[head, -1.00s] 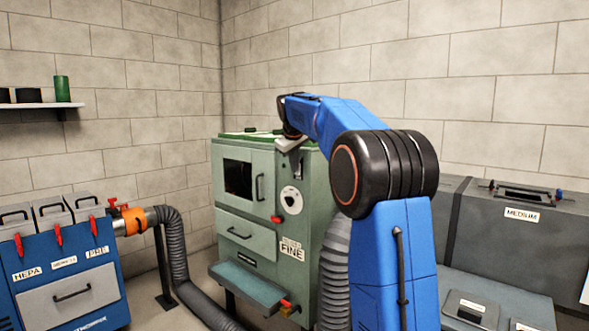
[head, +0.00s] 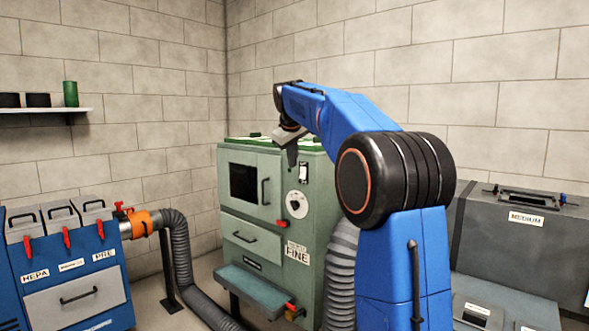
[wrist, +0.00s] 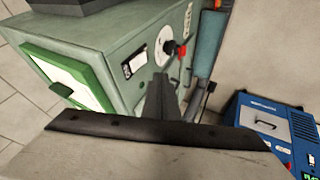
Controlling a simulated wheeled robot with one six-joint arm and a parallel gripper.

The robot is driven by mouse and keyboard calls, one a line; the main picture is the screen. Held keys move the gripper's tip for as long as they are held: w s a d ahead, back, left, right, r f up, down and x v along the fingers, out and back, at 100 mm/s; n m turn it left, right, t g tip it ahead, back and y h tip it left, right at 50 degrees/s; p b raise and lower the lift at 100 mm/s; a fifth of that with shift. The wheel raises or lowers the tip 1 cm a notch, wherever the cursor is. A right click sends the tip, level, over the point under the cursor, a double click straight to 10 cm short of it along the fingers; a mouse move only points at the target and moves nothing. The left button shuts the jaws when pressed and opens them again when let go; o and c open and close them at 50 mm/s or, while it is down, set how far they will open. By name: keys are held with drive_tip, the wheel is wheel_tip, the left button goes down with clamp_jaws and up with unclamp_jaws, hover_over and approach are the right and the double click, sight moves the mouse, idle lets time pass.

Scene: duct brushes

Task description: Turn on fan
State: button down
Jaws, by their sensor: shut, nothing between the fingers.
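The green machine (head: 250,190) labelled FINE stands in the middle of the head view, near the room's corner. A small white switch plate (head: 303,172) sits high on its front right; the plate also shows in the wrist view (wrist: 135,63). I cannot tell its position. Below it is a round white dial (head: 297,203), also in the wrist view (wrist: 165,42), with a red knob (head: 282,223) beside it. My gripper (head: 292,165) is shut and empty, just left of the switch plate in the head view. Its dark fingers (wrist: 160,98) point toward the panel; contact is not visible.
A blue unit (head: 65,280) labelled HEPA stands at left, with an orange fitting (head: 147,222) and grey hose (head: 180,260). A grey MEDIUM unit (head: 520,250) stands at right. A tray (head: 255,288) juts from the green machine's lower front. Block walls stand behind.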

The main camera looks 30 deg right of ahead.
sight(303, 173)
drive_tip(key=shift+v, duration=2.8)
drive_tip(key=shift+a+f, duration=0.25)
drive_tip(key=shift+f, duration=0.4)
drive_tip(key=shift+w+d+f, duration=1.05)
drive_tip(key=shift+d+f, duration=0.1)
drive_tip(key=shift+f, duration=0.3)
drive_tip(key=shift+w+d+f, duration=1)
drive_tip(key=shift+d+f, duration=0.1)
drive_tip(key=shift+f, duration=0.35)
drive_tip(key=shift+w+d+f, duration=1.05)
drive_tip(key=shift+d+f, duration=0.1)
drive_tip(key=shift+f, duration=0.3)
